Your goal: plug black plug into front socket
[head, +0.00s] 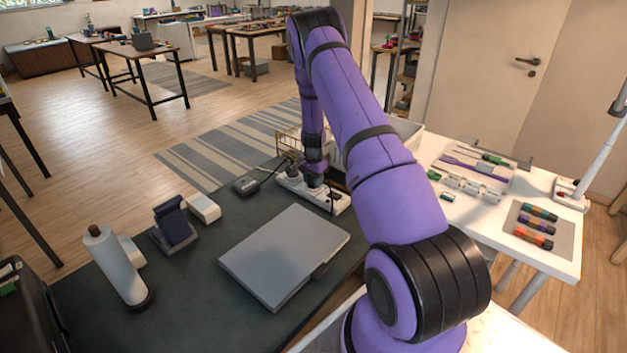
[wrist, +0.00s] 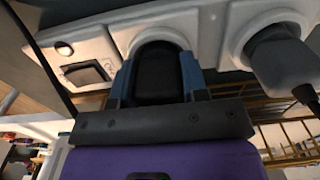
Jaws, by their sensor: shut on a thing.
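A white power strip (head: 332,201) lies on the dark table in the head view, under my arm. It spans the top of the wrist view (wrist: 90,46), with a rocker switch at the left. My gripper (wrist: 157,76) is shut on the black plug (wrist: 158,70), with a blue-grey finger on each side. The plug is at the round socket (wrist: 138,24) beside the switch and covers most of it. Its front end is hidden, so I cannot tell how deep it sits. In the head view my gripper (head: 315,179) is over the strip, and the plug cannot be made out.
A dark grey plug (wrist: 280,62) with a cord sits in the neighbouring socket at the right. A black adapter box (head: 246,186) lies left of the strip. A closed grey laptop (head: 285,255) lies in front. A wire basket (head: 290,143) stands behind.

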